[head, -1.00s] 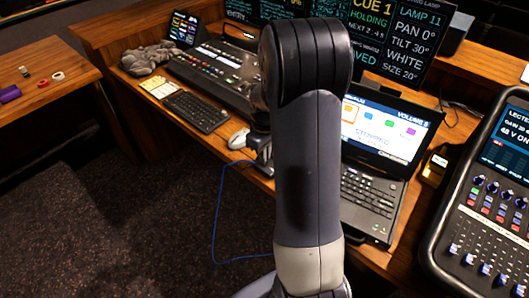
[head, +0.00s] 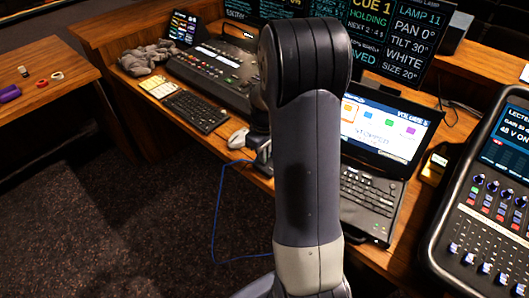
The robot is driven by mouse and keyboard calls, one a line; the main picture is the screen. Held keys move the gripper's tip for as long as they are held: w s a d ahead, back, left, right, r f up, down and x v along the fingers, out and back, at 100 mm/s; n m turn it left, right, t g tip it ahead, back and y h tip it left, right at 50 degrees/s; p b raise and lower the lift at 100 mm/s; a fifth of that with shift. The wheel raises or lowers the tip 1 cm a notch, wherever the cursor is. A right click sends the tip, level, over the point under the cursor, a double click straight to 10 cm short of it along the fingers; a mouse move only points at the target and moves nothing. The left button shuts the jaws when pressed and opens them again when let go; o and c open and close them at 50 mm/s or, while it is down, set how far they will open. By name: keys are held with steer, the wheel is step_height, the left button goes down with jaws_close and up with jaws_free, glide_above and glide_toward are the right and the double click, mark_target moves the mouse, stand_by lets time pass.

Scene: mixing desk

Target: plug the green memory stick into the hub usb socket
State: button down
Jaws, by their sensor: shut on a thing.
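My arm link fills the middle of the head view and hides much of the desk behind it. Part of my gripper (head: 262,152) shows as a dark shape at the left edge of that link, low over the desk's front edge beside the mouse. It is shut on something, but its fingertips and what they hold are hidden. I cannot make out the green memory stick or the hub and its usb socket. A thin blue cable (head: 216,215) runs from the desk edge near my gripper and hangs in a loop towards the floor.
A mouse (head: 238,138), a keyboard (head: 196,111) and a mixing console (head: 215,75) lie left of my arm. A laptop (head: 372,190) is right of it, with another mixer (head: 490,200) beyond. A side table (head: 45,90) at far left holds small items. The floor at lower left is clear.

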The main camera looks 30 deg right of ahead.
steer(key=shift+f, duration=0.35)
steer(key=c, duration=1.5)
jaws_free()
steer(key=shift+r, duration=0.1)
step_height(320, 180, up, 11)
steer(key=shift+f+b, duration=0.2)
steer(key=shift+b, duration=0.15)
step_height(320, 180, down, 11)
steer(key=shift+r, duration=0.15)
steer(key=shift+r+p, duration=0.15)
steer(key=shift+p, duration=0.15)
